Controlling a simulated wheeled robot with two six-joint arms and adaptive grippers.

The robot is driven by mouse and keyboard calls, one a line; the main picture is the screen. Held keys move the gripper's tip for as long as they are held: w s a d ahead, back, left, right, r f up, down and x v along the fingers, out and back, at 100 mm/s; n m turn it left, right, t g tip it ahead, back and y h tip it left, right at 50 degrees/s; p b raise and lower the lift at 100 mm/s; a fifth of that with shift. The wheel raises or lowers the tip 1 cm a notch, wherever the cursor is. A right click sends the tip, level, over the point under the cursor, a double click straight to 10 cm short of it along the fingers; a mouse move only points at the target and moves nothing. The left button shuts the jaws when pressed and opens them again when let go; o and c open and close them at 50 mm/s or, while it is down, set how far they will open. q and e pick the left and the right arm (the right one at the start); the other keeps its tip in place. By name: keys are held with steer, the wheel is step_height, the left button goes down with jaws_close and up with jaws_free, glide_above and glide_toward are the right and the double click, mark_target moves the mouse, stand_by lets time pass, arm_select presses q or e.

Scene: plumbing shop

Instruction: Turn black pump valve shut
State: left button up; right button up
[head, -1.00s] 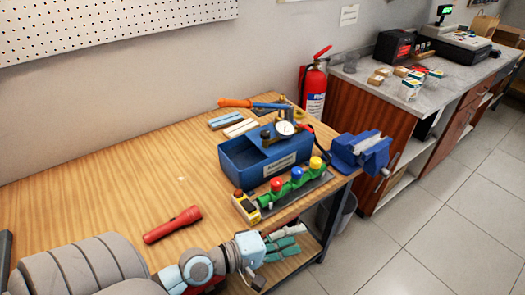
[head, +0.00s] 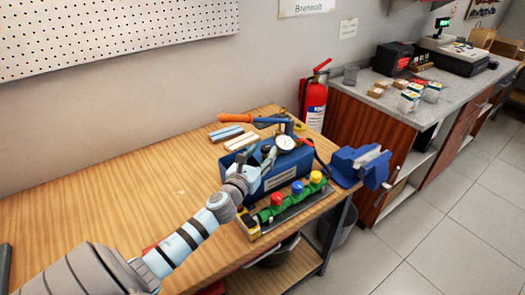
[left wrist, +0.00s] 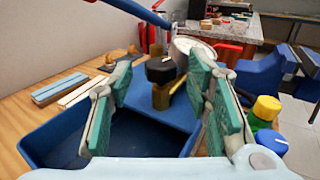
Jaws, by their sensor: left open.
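The black pump valve (left wrist: 160,69) is a dark knob on a brass stem in the left wrist view, on top of the blue test pump (head: 281,179). In the head view I cannot make the knob out behind my arm and gripper. My left gripper (head: 264,157) reaches over the pump's open tank. Its teal fingers are open, one on each side of the knob in the left wrist view (left wrist: 161,82), with visible space around it. I cannot tell how deep the knob lies between them. A white gauge (head: 285,143) stands just behind the valve. My right gripper is not in view.
The pump's blue lever with orange handle (head: 236,118) crosses above the tank. A green manifold (head: 290,202) with red, blue and yellow knobs lies in front. A blue vise (head: 359,166) is at the bench's right edge. The wooden bench's left part (head: 110,205) is clear.

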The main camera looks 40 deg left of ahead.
arm_select(q)
steer(key=shift+w+a, duration=0.1)
steer(key=shift+w, duration=0.35)
steer(key=shift+r, duration=0.1)
jaws_close()
